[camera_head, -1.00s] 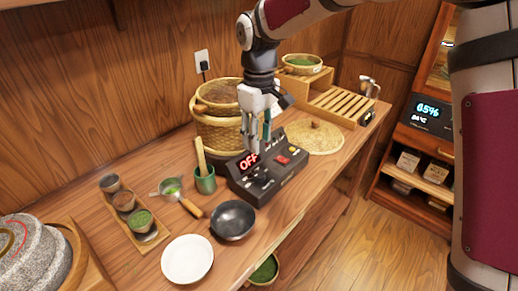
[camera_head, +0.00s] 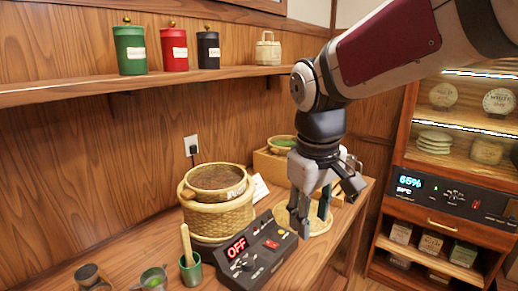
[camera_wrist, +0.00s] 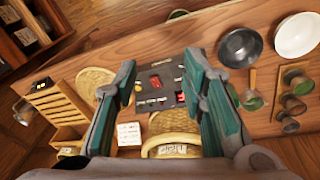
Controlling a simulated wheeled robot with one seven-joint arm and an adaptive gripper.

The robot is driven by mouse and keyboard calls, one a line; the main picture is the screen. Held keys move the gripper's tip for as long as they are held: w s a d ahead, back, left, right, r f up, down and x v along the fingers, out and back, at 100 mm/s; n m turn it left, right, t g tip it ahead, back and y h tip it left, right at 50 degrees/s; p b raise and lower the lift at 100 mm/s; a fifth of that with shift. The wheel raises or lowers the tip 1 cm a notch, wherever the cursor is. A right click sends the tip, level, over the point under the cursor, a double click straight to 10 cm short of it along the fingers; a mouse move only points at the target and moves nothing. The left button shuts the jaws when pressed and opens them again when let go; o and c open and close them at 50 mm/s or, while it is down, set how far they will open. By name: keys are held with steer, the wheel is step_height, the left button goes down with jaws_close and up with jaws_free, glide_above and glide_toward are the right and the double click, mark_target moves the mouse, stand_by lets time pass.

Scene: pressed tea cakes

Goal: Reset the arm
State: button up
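My gripper (camera_head: 309,212) hangs pointing down above the wooden counter (camera_head: 128,268), just right of the black control box (camera_head: 262,246), whose display reads OFF. In the wrist view my gripper (camera_wrist: 160,85) has its two teal-lined fingers spread wide with nothing between them. The control box (camera_wrist: 162,85) shows below, in the gap between the fingers. My gripper appears raised clear of the counter.
A woven steamer basket (camera_head: 217,205) stands left of my gripper, near a green cup (camera_head: 191,272). A wooden shelf (camera_head: 180,80) with several canisters runs along the wall above. A lit cabinet (camera_head: 450,150) stands at the right. A black bowl (camera_wrist: 240,48) shows in the wrist view.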

steer(key=s+d+m+t, duration=0.1)
steer(key=s+d+m, duration=0.2)
steer(key=s, duration=0.6)
steer(key=s+d+m+t, duration=0.1)
steer(key=s+d+m, duration=0.2)
steer(key=s+d, duration=0.4)
steer(key=s+p, duration=0.1)
steer(key=s, duration=0.1)
steer(key=shift+s+y, duration=0.3)
steer(key=shift+s, duration=0.1)
